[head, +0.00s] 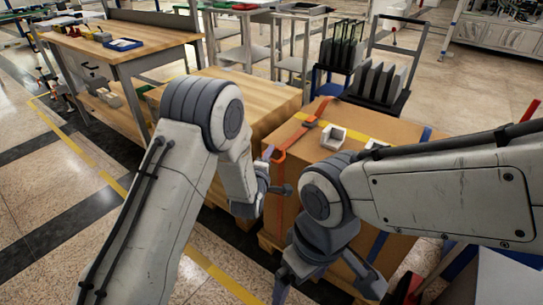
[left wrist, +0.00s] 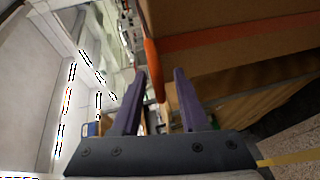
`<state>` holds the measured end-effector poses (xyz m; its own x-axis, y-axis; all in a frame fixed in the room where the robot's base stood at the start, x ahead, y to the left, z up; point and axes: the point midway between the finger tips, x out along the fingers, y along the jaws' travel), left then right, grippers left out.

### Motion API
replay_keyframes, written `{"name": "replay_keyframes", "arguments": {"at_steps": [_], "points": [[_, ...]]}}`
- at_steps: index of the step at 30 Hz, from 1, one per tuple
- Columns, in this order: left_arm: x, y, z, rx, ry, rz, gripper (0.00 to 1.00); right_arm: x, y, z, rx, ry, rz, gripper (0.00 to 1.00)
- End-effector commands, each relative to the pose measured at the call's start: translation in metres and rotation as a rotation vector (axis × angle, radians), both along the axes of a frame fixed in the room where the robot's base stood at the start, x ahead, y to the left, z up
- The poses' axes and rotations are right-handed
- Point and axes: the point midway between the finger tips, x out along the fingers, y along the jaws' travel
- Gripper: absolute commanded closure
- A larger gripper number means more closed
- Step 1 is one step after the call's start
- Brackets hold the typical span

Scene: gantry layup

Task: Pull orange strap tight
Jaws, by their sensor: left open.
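The orange strap (head: 296,137) runs over the top of a large brown carton (head: 375,120) and down its near side. A dark buckle (head: 310,121) sits on it on top. An orange tail (head: 279,156) stands at the carton's left edge; in the left wrist view the tail (left wrist: 153,70) hangs between and beyond my finger tips. My left gripper (left wrist: 157,85) is open around the line of the tail, not closed on it; it also shows beside the carton in the head view (head: 276,170). My right gripper (head: 300,280) hangs low before the carton; its jaw gap is unclear.
White corner pieces (head: 333,138) lie on the carton, with a blue strap (head: 427,134) at its right. A wooden-topped block (head: 270,95) stands close behind left. A workbench (head: 120,45) is at the back left, and a cart with dark panels (head: 375,80) behind.

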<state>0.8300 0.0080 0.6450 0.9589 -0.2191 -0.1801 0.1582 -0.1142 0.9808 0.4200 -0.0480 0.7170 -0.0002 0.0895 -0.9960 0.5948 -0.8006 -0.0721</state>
Motion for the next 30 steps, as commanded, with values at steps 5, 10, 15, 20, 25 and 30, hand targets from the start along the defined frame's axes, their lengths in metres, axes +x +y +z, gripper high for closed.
{"name": "replay_keyframes", "arguments": {"at_steps": [5,10,15,20,25,30], "points": [[0.015,-0.005,-0.003,-0.001,-0.001,-0.002,0.57,0.000,0.000,-0.003,0.000,0.000,0.000,0.00],[0.017,-0.007,-0.003,0.001,0.001,-0.004,0.57,0.000,0.000,-0.003,0.000,0.000,0.000,0.00],[0.017,-0.007,-0.003,0.000,0.000,-0.004,0.68,0.000,0.000,-0.003,0.000,0.000,0.000,0.00],[0.017,-0.007,-0.004,0.001,0.002,-0.004,1.00,0.000,0.000,-0.003,0.000,0.000,0.000,0.00],[0.016,-0.007,-0.005,0.001,0.005,-0.004,1.00,0.000,0.000,-0.003,0.000,0.000,0.000,0.00],[0.016,-0.006,-0.006,0.002,0.009,-0.002,1.00,0.000,0.000,-0.003,0.000,0.000,0.000,0.00]]}}
